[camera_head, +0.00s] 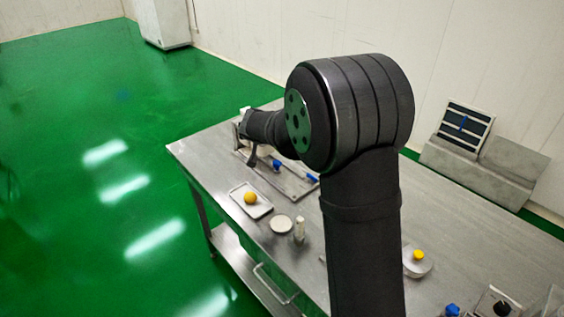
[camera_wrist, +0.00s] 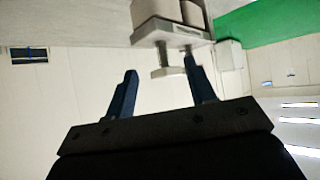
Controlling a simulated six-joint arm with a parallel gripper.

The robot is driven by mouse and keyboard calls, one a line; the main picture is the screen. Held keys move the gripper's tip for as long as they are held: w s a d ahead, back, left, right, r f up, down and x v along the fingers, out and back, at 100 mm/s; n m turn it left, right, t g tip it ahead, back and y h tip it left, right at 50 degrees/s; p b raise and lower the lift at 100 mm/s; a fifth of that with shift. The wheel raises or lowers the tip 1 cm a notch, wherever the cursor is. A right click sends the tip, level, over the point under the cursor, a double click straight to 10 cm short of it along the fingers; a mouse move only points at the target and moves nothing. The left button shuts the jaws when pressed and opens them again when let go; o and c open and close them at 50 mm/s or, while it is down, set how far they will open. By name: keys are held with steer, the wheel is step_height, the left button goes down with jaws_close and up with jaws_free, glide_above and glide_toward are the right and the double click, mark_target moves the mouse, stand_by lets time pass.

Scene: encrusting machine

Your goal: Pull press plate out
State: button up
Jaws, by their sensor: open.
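In the wrist view my gripper (camera_wrist: 158,72) is open, with two dark blue fingers pointing up the picture. Just beyond the fingertips is a grey slab (camera_wrist: 172,31) with a small bracket or handle (camera_wrist: 163,72) on its lower side. The bracket shows between the fingertips, and the right fingertip overlaps its right end; I cannot tell if they touch. I cannot tell for certain which part is the press plate. In the head view my gripper (camera_head: 243,143) is at the far end of the steel table, with a small pale part beside it; my arm hides much there.
A bowl with a yellow piece (camera_head: 418,256) sits right of my arm. Green floor lies left.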

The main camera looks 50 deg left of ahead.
mark_target(278, 162)
steer(key=w+d+f+n+g+y, duration=0.3)
steer(key=w+d+f+n, duration=0.1)
steer(key=w+d+f, duration=0.3)
steer(key=d+n+g+y, duration=0.2)
steer(key=d+n+g, duration=0.2)
steer(key=d, duration=0.7)
steer(key=x, duration=1.8)
steer(key=shift+s+f, duration=0.1)
steer(key=shift+s, duration=0.25)
